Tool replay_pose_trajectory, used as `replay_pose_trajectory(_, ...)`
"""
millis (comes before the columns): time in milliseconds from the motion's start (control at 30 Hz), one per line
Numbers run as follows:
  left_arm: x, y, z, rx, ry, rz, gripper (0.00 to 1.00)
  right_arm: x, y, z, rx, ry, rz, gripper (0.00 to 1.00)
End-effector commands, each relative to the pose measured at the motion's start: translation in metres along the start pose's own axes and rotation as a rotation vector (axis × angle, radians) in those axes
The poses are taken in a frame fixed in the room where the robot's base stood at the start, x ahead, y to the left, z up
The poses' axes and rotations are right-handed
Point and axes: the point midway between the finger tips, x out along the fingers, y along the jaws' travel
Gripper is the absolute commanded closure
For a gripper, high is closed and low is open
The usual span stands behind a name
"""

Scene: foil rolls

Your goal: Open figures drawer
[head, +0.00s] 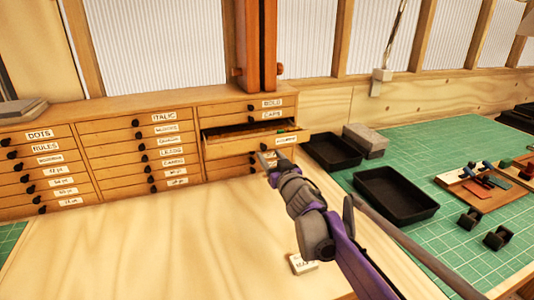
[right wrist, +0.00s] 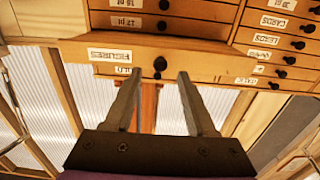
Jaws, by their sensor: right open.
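The figures drawer (head: 255,143) is in the right column of the wooden drawer cabinet in the head view. It is pulled partly out, and its inside shows with small items in it. Its label reads FIGURES upside down in the right wrist view (right wrist: 116,54). A dark knob (right wrist: 160,63) shows between the fingertips in that view. My right gripper (head: 270,158) is just in front of the drawer front, low on it. The right gripper is open, its two fingers (right wrist: 158,80) apart with nothing clearly held between them. My left gripper is not in view.
Shut labelled drawers (head: 160,150) fill the other columns. Two black trays (head: 395,195) and a grey block (head: 365,140) lie on the green mat (head: 470,235) to the right. A small labelled block (head: 302,263) lies on the pale wooden tabletop (head: 150,245), which is otherwise largely clear.

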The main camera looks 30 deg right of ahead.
Motion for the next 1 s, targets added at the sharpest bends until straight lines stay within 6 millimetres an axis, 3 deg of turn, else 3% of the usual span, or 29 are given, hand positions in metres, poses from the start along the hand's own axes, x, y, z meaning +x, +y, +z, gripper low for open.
replay_pose_trajectory(200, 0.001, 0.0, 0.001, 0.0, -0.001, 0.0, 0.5, -0.044, 0.0, 0.0, -0.001, 0.001, 0.0, 0.44)
replay_pose_trajectory(400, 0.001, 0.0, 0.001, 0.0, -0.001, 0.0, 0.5, -0.065, 0.0, 0.0, 0.0, 0.0, 0.0, 0.44)
replay_pose_trajectory(1000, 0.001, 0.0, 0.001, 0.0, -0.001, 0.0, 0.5, -0.07, 0.0, 0.0, 0.0, 0.0, -0.001, 0.44)
